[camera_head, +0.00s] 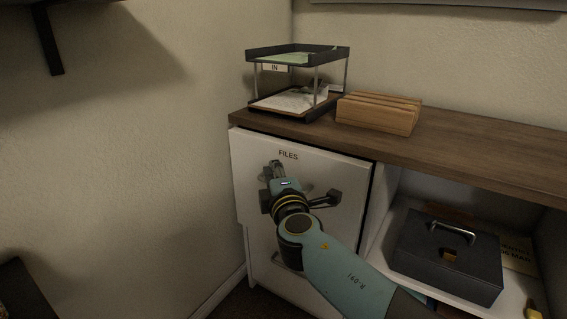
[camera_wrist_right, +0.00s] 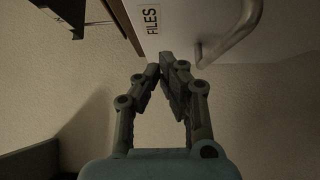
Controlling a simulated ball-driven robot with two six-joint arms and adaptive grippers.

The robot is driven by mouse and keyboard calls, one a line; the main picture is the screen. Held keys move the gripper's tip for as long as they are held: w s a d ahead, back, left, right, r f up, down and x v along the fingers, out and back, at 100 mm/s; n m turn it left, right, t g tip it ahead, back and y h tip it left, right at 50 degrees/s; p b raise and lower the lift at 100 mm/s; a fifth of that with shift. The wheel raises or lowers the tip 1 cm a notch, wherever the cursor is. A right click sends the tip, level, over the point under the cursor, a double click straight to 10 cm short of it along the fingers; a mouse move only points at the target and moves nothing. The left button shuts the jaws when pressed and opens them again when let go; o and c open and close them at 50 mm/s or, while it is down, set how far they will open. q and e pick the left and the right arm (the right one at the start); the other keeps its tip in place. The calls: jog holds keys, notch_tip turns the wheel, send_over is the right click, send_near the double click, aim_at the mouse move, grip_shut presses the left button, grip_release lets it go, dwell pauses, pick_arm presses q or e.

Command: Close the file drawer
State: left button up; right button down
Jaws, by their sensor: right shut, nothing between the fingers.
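The file drawer (camera_head: 336,172) has a white front with a black "FILES" label, at the left end of the cabinet. Its front stands slightly proud of the panel below, with a dark gap along its right edge. In the right wrist view the drawer front (camera_wrist_right: 190,15) is at the top, with its curved metal handle (camera_wrist_right: 236,40) at upper right. My right gripper (camera_head: 270,170) is in front of the drawer face and covers part of it. In the wrist view its fingertips (camera_wrist_right: 166,62) meet, empty, just left of the handle; contact cannot be told. My left gripper is out of view.
The wooden cabinet top (camera_head: 470,146) carries a two-level paper tray (camera_head: 297,50) and a slotted wooden block (camera_head: 378,112). A dark cash box (camera_head: 447,256) sits in the open shelf at right. A wall (camera_head: 120,150) stands to the left.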

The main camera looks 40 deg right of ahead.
aim_at(297, 160)
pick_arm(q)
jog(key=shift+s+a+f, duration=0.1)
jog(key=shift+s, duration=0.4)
pick_arm(e)
jog(key=shift+w+d, duration=0.25)
jog(key=shift+d, duration=0.5)
jog(key=shift+w+d, duration=0.2)
jog(key=shift+d, duration=0.55)
jog(key=d, duration=0.1)
jog(key=w+d+b, duration=0.1)
jog(key=d, duration=0.2)
jog(key=shift+w+f+b, duration=0.15)
jog(key=shift+w+b, duration=0.15)
jog(key=shift+w, duration=0.05)
jog(key=shift+w+d, duration=0.1)
jog(key=shift+d, duration=0.15)
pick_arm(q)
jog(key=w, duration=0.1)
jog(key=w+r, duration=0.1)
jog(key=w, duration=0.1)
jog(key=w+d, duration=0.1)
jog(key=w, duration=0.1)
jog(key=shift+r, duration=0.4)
pick_arm(e)
jog(key=shift+r, duration=0.25)
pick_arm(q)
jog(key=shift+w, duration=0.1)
pick_arm(e)
jog(key=shift+w, duration=0.1)
